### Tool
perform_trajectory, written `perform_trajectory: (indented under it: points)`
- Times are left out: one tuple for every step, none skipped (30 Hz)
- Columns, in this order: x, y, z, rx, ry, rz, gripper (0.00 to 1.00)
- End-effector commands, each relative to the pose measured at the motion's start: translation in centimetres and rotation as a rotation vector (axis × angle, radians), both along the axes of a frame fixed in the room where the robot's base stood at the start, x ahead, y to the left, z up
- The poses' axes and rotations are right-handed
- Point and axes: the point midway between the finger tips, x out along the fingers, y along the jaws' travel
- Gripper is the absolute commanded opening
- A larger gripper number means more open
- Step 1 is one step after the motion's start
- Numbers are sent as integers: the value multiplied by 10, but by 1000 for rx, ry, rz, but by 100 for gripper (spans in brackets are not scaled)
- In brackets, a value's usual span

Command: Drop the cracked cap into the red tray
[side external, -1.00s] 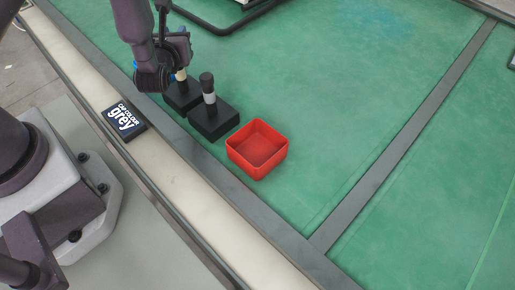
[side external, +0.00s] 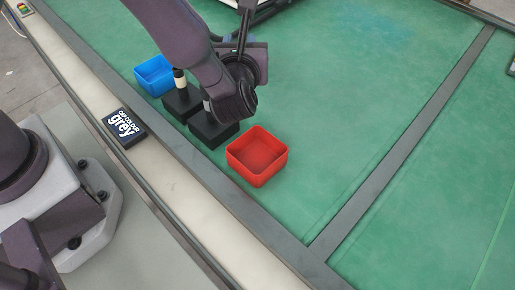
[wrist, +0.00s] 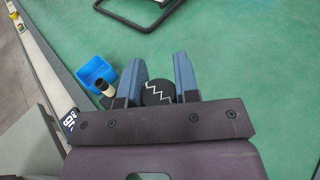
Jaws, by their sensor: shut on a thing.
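The cracked cap (wrist: 158,93) is dark with a white zigzag line across its top. In the wrist view it sits between the two blue-grey fingers of my gripper (wrist: 159,80), which is shut on it. In the side view my wrist hides the fingers and cap, just above the right-hand black block (side external: 212,131). I cannot tell whether the cap is clear of the post below. The red tray (side external: 257,156) is empty, just in front and to the right of that block; it does not show in the wrist view.
A blue tray (side external: 155,76) stands behind the left black block (side external: 181,103), which carries an upright cream post with a dark top (wrist: 105,87). A card reading "CAP COLOUR grey" (side external: 124,126) lies on the pale border. The green surface right of the red tray is clear.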

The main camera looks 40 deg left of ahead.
Motion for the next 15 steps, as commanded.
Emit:
perform_trajectory:
  points:
    - [-4, -21, -2, -1, -1, -6, 0]
    - [-6, -31, -3, 0, 0, -4, 0]
    - [-9, -41, -3, 1, 0, -2, 0]
    - [-12, -49, -4, 0, -1, -2, 0]
    - [-14, -55, -5, 2, 0, 1, 0]
    - [-17, -64, -6, 2, 0, 1, 0]
    - [-19, -69, -6, 2, 0, 1, 0]
    - [-22, -75, -7, 2, 0, 1, 0]
    - [-25, -82, -8, 2, -1, 2, 0]
    - [-27, -87, -9, 2, -1, 1, 0]
    - [-29, -92, -9, 1, 0, 2, 0]
    - [-29, -90, -17, 6, 3, 7, 0]
    - [-29, -89, -23, 7, 4, 8, 0]
    - [-29, -88, -28, 7, 4, 8, 0]
    - [-29, -88, -34, 6, 3, 7, 0]
